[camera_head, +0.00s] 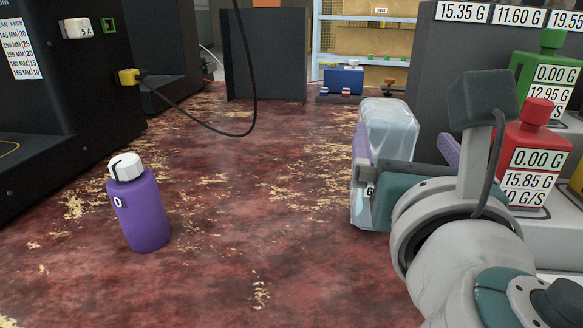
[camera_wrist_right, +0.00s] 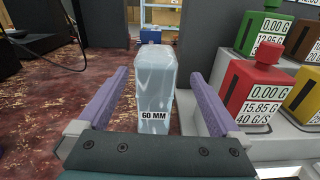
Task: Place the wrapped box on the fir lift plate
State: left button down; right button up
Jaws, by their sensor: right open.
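The wrapped box (camera_head: 390,128) is a pale, glossy, translucent block standing upright right of centre in the head view. In the right wrist view the wrapped box (camera_wrist_right: 155,85) shows a "60 MM" label near its lower front. My right gripper (camera_wrist_right: 158,76) is open, with one purple finger on each side of the box and gaps visible beside it. In the head view my right gripper (camera_head: 405,145) and wrist partly cover the box's lower right. What the box rests on is partly hidden. I cannot pick out the fir lift plate. My left gripper is out of view.
A purple bottle (camera_head: 143,212) with a white cap stands at the left. Red (camera_head: 530,140) and green (camera_head: 545,75) containers with weight labels stand close at the right. A dark machine (camera_head: 60,100) fills the left side. A black cable hangs mid-view. The worn red surface between is largely clear.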

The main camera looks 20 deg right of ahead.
aim_at(388, 107)
jog(key=shift+w, duration=0.3)
jog(key=shift+n, duration=0.3)
jog(key=b+x, duration=0.1)
jog(key=x, duration=0.3)
jog(key=shift+w+d+r, duration=0.1)
jog(key=shift+w+d, duration=0.05)
jog(key=b+x, duration=0.1)
jog(key=x, duration=0.3)
jog(key=shift+w, duration=0.3)
jog(key=shift+w+d, duration=0.15)
jog(key=shift+w, duration=0.1)
jog(key=shift+c, duration=0.4)
grip_shut()
